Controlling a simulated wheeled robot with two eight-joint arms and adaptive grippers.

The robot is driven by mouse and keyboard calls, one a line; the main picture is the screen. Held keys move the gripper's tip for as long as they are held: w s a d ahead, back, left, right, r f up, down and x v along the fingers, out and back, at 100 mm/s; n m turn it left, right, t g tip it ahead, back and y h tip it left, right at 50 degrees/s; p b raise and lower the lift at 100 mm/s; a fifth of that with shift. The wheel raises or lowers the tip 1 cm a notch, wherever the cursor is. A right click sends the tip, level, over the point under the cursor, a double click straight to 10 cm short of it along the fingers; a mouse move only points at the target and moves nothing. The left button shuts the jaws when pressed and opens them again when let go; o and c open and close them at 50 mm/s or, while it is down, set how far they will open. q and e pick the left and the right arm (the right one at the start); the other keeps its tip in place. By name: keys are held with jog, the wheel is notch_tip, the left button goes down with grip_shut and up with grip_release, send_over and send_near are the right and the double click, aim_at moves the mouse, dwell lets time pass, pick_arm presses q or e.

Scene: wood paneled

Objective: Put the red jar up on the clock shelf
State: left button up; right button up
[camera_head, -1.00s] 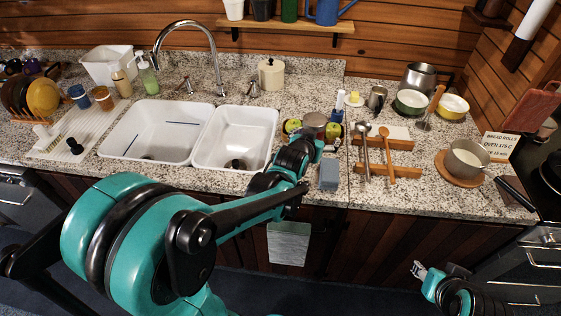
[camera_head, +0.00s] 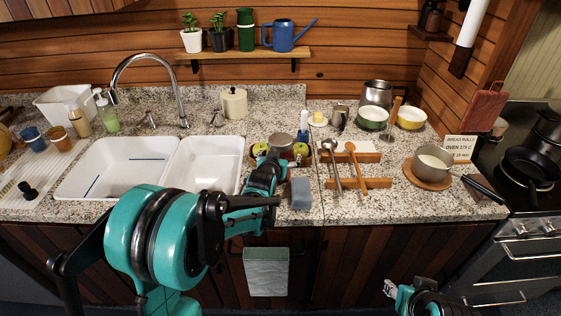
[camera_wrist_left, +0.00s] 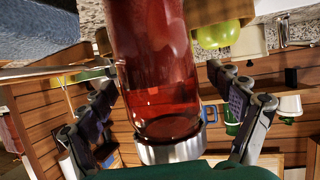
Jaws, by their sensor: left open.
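The red jar (camera_wrist_left: 155,60) is large in the left wrist view, with a red glass body and a silver lid. That view is upside down, so the lid is at the bottom. In the head view its lid (camera_head: 281,140) shows between green apples, behind my left gripper (camera_head: 273,160). My left gripper, also in the left wrist view (camera_wrist_left: 165,100), is open, with its fingers on either side of the jar. Whether they touch it I cannot tell. My right gripper (camera_head: 390,289) is low at the right, small and unclear. No clock shows; a wall shelf (camera_head: 245,53) holds plants and a watering can.
Green apples (camera_head: 300,148) sit beside the jar. A blue-grey sponge (camera_head: 300,193) stands in front, and a wooden spoon rack (camera_head: 357,184) is to the right. The double sink (camera_head: 205,165) is left. A pan (camera_head: 434,162) stands farther right.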

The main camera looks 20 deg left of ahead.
pick_arm(q)
jog(key=shift+r, duration=0.1)
jog(key=c, duration=1.9)
